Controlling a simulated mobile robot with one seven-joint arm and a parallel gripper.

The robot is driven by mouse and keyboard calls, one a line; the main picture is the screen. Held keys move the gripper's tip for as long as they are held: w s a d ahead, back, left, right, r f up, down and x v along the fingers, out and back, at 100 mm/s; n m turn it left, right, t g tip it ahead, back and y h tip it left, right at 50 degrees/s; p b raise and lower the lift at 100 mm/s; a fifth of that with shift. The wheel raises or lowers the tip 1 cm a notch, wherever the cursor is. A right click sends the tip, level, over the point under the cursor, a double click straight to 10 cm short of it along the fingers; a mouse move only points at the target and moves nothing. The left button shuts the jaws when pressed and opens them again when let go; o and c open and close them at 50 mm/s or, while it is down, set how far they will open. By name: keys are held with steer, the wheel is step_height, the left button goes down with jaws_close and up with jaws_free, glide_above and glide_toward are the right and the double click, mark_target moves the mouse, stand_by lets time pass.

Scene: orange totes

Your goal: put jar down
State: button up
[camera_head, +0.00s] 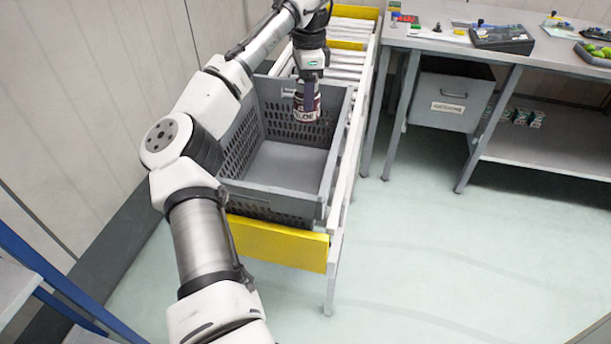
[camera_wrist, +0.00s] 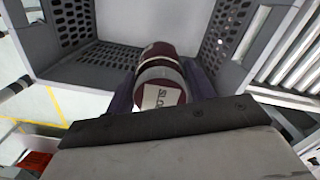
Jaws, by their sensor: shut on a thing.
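A dark red jar (camera_head: 306,106) with a pale label is held between the fingers of my gripper (camera_head: 308,88). In the wrist view the jar (camera_wrist: 160,80) sits between the two purple fingers, its label turned toward the camera. A grey crate (camera_head: 262,193) with perforated walls stands below, and the jar hangs over its far part, near the far wall. How high the jar is above the crate floor is hard to tell. The crate (camera_wrist: 95,62) also shows around the jar in the wrist view. The visible crate floor is bare.
The crate stands on a roller conveyor with yellow ends (camera_head: 278,246). A grey workbench (camera_head: 440,42) with a black case (camera_head: 502,38), small parts and green fruit stands at the right, with a drawer (camera_head: 450,100) below. The floor between is clear.

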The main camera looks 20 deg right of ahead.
step_height(320, 180, down, 20)
steer(key=shift+w+p, duration=0.1)
steer(key=shift+p, duration=0.45)
steer(key=o, duration=1.2)
